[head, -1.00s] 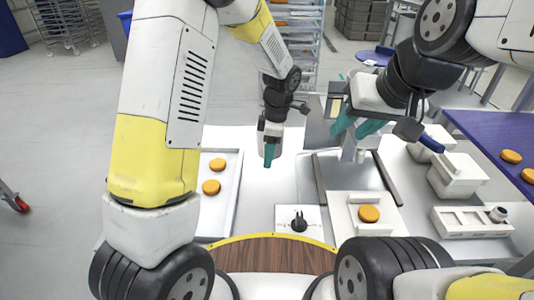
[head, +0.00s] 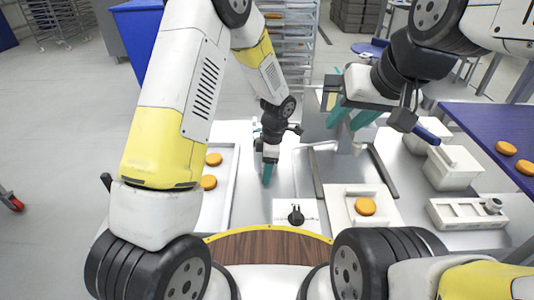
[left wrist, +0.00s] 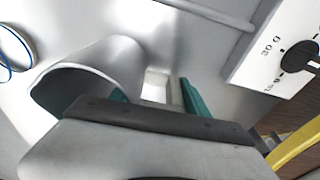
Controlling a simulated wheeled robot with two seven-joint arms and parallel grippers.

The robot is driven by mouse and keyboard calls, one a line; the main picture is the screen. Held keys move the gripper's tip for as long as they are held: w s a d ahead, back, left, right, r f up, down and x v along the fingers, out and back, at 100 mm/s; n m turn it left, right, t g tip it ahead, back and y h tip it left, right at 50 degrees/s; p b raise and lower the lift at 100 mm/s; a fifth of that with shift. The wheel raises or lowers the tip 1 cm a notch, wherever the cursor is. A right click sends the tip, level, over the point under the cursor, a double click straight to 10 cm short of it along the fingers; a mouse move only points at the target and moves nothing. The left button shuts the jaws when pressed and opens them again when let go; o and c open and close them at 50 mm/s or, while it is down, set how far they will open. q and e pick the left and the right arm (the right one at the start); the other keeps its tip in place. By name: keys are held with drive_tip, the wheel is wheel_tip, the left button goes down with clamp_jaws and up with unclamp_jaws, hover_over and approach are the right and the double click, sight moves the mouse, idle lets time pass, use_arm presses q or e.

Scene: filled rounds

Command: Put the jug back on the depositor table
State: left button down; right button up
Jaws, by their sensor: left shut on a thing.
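The grey metal jug (left wrist: 95,75) shows in the left wrist view, tilted on its side in the picture with its open mouth toward the left. My left gripper (left wrist: 155,98) is shut on it, with a pale part between its teal fingers. In the head view my left gripper (head: 267,173) points down over the pale steel top of the depositor table (head: 255,195); the jug is mostly hidden there. I cannot tell if the jug touches the table. My right gripper (head: 350,118) is open and empty by the depositor.
A dial plate (head: 296,214) is near the front edge. A tray (head: 226,205) with orange rounds lies left, and a white plate (head: 385,210) with one round lies right. White bins (head: 452,168) and a blue table (head: 490,135) stand further right.

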use_arm(q)
drive_tip(key=c, duration=0.5)
unclamp_jaws()
drive_tip(key=s+a+r+m+t+h, duration=0.1)
drive_tip(key=a+r+m, duration=0.1)
drive_tip(key=r, duration=0.8)
drive_tip(key=s+a+r+m, duration=0.1)
drive_tip(key=r+m, duration=0.1)
drive_tip(key=r, duration=0.8)
drive_tip(key=s+a+r+m+t+h, duration=0.1)
drive_tip(key=s+a+r+m, duration=0.2)
drive_tip(key=s+r+m, duration=0.1)
drive_tip(key=s+a+r+m+t+h, duration=0.1)
drive_tip(key=s+a+r+m+t, duration=0.1)
drive_tip(key=s+m, duration=0.4)
drive_tip(key=s+a+r+m+t, duration=0.2)
drive_tip(key=s+a+r+m, duration=0.3)
drive_tip(key=s, duration=0.3)
drive_tip(key=shift+a+r+h, duration=0.1)
drive_tip(key=shift+r+h, duration=0.3)
drive_tip(key=shift+r, duration=0.1)
